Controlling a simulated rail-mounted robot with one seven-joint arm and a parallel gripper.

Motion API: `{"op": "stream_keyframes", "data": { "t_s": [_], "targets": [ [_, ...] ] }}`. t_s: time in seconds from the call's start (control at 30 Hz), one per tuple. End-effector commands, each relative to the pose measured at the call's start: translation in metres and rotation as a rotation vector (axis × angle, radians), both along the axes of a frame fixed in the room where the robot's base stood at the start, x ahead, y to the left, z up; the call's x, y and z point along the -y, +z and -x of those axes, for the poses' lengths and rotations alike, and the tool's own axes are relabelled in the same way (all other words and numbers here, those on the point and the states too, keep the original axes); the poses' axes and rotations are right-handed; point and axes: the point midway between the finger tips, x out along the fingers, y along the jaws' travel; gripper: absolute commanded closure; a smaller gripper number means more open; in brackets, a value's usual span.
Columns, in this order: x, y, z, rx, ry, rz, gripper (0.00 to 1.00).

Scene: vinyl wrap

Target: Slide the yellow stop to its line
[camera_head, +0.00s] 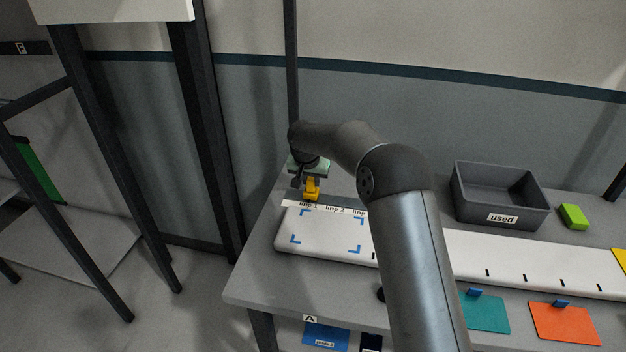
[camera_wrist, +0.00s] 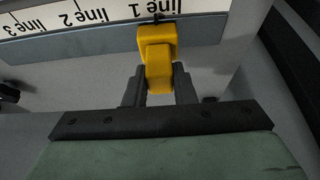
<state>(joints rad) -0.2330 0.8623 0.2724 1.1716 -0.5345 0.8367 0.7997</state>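The yellow stop (camera_head: 312,188) is on the grey rail (camera_wrist: 95,40) along the back edge of the white board, at the rail's left end in the head view. In the wrist view the stop (camera_wrist: 158,50) is beside the "line 1" label (camera_wrist: 147,8), close to a short dark mark there. The "line 2" (camera_head: 335,210) and "line 3" labels lie further along the strip. My gripper (camera_wrist: 160,88) has one finger on each side of the stop's near part, with no clear gap. The head view partly hides the fingers.
The white board (camera_head: 285,235) with blue corner marks lies on the grey table (camera_head: 250,285). A dark "used" bin (camera_head: 500,195) and a green block (camera_head: 574,217) stand to the right. My arm covers the board's middle. Teal (camera_head: 485,313) and orange (camera_head: 565,323) sheets lie at the front.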

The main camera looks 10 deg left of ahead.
Motion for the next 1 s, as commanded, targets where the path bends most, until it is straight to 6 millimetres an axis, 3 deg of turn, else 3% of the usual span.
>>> {"op": "stream_keyframes", "data": {
  "t_s": [0.03,0.1,0.47,0.67,1.0],
  "targets": [
    [0.0,0.001,0.0,0.001,0.0,0.0,0.65],
    [0.0,0.001,0.0,0.001,0.0,0.0,0.55],
    [-0.001,0.006,0.002,0.002,0.0,-0.001,0.55],
    [-0.002,0.038,0.015,0.005,0.001,-0.001,0.55],
    [-0.006,0.116,0.047,0.005,0.001,-0.002,0.55]
  ]
}}
